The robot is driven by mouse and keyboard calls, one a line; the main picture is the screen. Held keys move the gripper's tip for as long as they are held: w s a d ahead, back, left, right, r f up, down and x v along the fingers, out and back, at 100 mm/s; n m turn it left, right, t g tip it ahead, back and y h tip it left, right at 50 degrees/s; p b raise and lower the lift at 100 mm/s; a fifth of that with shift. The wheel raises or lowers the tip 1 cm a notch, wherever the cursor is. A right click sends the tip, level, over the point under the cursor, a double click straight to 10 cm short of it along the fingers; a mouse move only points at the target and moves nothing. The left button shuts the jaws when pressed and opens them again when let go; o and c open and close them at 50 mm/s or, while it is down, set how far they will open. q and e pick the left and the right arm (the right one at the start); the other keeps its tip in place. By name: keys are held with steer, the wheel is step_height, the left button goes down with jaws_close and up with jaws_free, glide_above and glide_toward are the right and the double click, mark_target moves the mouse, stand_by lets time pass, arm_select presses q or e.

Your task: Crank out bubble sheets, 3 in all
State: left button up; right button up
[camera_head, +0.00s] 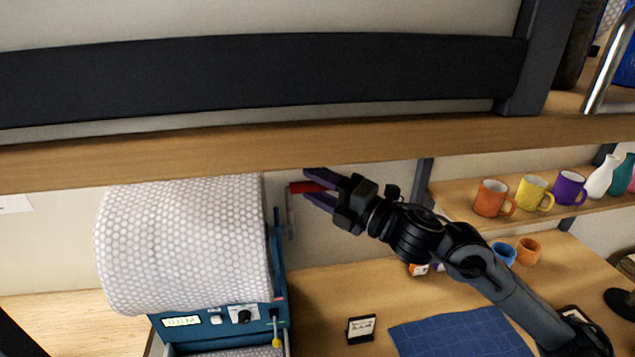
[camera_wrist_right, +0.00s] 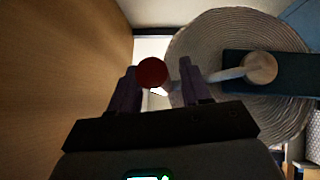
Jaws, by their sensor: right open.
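The bubble-wrap roll (camera_head: 185,245) sits on a blue dispenser machine (camera_head: 205,322) with a small display, a black knob and a yellow-tipped lever. A crank (camera_head: 291,215) with a red handle (camera_head: 300,187) is on the machine's right side. My right gripper (camera_head: 313,186) is at the red handle, with its purple fingers open on either side of it. In the right wrist view the red handle end (camera_wrist_right: 152,73) shows between the fingers, and the crank arm (camera_wrist_right: 225,74) runs right to its hub. Some bubble sheet (camera_head: 235,353) shows at the machine's front. My left gripper is out of view.
A wooden shelf edge (camera_head: 300,160) runs just above the roll and my right gripper. A blue cutting mat (camera_head: 460,333) and a small card stand (camera_head: 360,328) are on the bench. Several mugs and vases stand on the right shelf (camera_head: 460,195).

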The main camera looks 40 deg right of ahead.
steer(key=shift+c, duration=0.5)
jaws_close()
steer(key=shift+f, duration=0.1)
